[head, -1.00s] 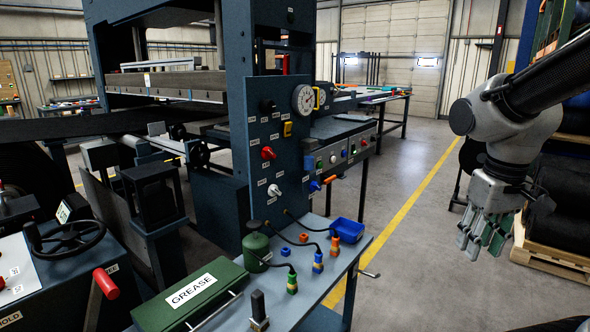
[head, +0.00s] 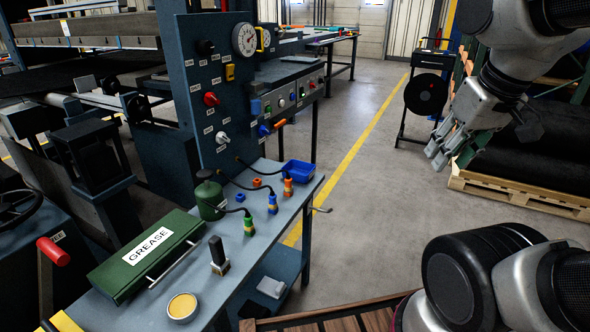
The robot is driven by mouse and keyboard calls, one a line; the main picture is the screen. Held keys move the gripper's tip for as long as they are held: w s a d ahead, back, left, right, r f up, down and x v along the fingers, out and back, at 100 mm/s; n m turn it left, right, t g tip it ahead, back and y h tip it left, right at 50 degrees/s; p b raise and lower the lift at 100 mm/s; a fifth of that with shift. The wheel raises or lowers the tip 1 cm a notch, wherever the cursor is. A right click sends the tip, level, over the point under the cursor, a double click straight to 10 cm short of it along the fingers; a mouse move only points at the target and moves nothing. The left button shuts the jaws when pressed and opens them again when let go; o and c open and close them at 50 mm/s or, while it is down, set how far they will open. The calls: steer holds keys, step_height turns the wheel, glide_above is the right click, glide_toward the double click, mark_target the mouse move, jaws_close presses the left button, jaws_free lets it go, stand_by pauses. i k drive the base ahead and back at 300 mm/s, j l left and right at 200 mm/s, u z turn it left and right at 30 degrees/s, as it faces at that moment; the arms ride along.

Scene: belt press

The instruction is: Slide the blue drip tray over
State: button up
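The blue drip tray (head: 299,174) is a small open rectangular tray at the far right corner of the grey-blue work table (head: 187,292). It stands beside an orange-tipped connector (head: 288,187). My gripper (head: 437,152) hangs in the air to the right of the table, over the floor and well apart from the tray. Its fingers point down and to the left. Nothing shows between the fingers, and their gap is hard to judge from this angle.
Several hose connectors, a green can (head: 209,198), a green GREASE box (head: 146,256) and a yellow-topped tin (head: 182,307) crowd the table.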

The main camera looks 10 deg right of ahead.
mark_target(300, 171)
steer(key=i+l+u, duration=0.4)
steer(key=l, duration=0.15)
steer(key=i+l+u, duration=0.1)
steer(key=l+u, duration=0.15)
steer(key=i+l+u, duration=0.2)
steer(key=l, duration=0.2)
steer(key=l+u, duration=0.2)
steer(key=k+l, duration=0.05)
steer(key=l, duration=0.05)
